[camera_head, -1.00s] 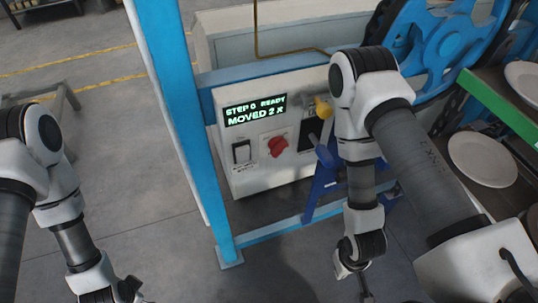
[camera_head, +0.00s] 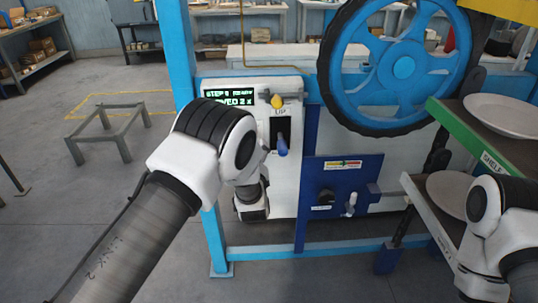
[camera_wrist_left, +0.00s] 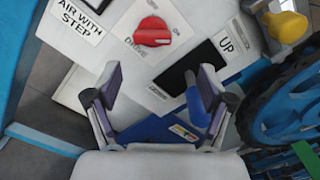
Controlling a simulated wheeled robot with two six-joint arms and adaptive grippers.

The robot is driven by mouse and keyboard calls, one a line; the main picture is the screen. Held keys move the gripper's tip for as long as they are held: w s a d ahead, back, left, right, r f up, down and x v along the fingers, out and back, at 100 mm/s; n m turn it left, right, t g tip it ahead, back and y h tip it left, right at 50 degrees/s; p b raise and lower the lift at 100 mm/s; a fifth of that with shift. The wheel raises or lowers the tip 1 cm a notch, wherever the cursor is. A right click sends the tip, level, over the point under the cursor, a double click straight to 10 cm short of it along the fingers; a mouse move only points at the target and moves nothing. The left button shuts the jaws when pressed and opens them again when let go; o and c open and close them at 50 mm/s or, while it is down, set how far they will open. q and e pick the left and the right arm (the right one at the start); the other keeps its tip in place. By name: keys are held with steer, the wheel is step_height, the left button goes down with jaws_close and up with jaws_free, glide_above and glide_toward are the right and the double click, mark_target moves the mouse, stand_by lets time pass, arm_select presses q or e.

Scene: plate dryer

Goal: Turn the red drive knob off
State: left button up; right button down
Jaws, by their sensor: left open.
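The red drive knob (camera_wrist_left: 153,32) sits on a white plate labelled DRIVE, near the top of the left wrist view. Its handle lies roughly crosswise in that picture. My left gripper (camera_wrist_left: 158,80) is open and empty, its two fingers apart, with the knob beyond and above its fingertips in the picture. No contact with the knob shows. In the head view my left arm crosses in front of the control box (camera_head: 285,195) and hides the knob and the left gripper. My right arm shows at the right edge; its gripper is out of view.
A display (camera_head: 230,97) tops the box. A yellow knob (camera_head: 277,101) and a blue lever (camera_head: 282,146) stand right of my left arm. A blue post (camera_head: 178,50), large blue wheel (camera_head: 402,67) and green-edged shelf (camera_head: 480,140) with plates flank the box.

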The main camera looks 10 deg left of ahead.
arm_select(q)
steer(key=x, duration=0.3)
steer(key=p+x, duration=0.1)
steer(key=x, duration=0.2)
steer(key=a+f+x, duration=0.1)
steer(key=x, duration=0.1)
steer(key=shift+w, duration=0.25)
steer(key=shift+s+r, duration=0.15)
steer(key=shift+r, duration=0.05)
steer(key=c, duration=1.2)
